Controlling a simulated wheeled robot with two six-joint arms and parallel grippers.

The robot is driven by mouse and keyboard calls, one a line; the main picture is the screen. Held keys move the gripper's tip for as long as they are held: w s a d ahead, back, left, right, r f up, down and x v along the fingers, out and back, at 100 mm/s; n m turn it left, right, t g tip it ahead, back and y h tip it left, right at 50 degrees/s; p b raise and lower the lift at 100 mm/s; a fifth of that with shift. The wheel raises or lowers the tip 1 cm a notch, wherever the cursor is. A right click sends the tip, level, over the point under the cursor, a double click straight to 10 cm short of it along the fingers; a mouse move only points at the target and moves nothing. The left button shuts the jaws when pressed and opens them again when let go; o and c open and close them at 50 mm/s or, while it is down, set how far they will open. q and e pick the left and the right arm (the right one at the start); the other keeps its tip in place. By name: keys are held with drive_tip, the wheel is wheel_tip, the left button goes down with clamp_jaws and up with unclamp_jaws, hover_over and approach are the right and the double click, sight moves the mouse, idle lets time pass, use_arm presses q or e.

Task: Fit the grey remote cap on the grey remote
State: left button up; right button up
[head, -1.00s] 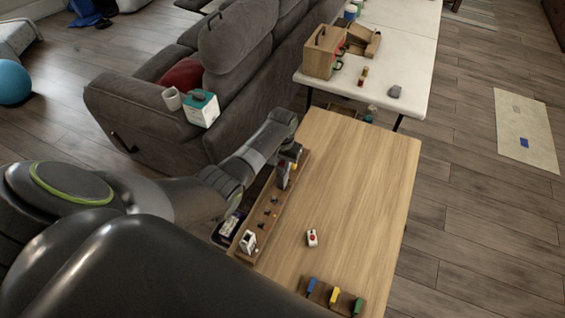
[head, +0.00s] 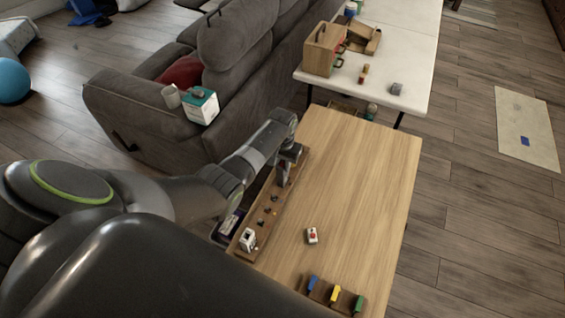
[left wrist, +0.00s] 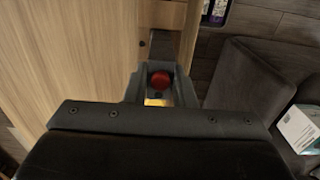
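My left gripper (head: 286,168) points down over the far end of the wooden rack (head: 262,222) along the table's left edge. In the left wrist view, a round red part (left wrist: 160,80) shows between the fingers, with a yellow patch just below it. What the red part belongs to is mostly hidden, and I cannot tell whether the fingers grip it. A small whitish remote-like piece with a red button (head: 312,236) lies on the table. A whitish block (head: 248,240) stands at the rack's near end. I cannot tell which piece is the grey remote or its cap.
A holder with blue, yellow and green pieces (head: 334,296) lies at the table's near edge. A white table (head: 415,60) beyond carries a wooden box (head: 322,50) and a grey object (head: 396,88). A grey sofa (head: 140,110) stands left. The wooden table's middle is clear.

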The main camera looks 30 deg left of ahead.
use_arm(q)
drive_tip(key=o, duration=0.5)
drive_tip(key=shift+o, duration=0.2)
drive_tip(key=shift+r, duration=0.1)
drive_tip(key=shift+r, duration=0.6)
wheel_tip(320, 180, up, 16)
drive_tip(key=b, duration=0.1)
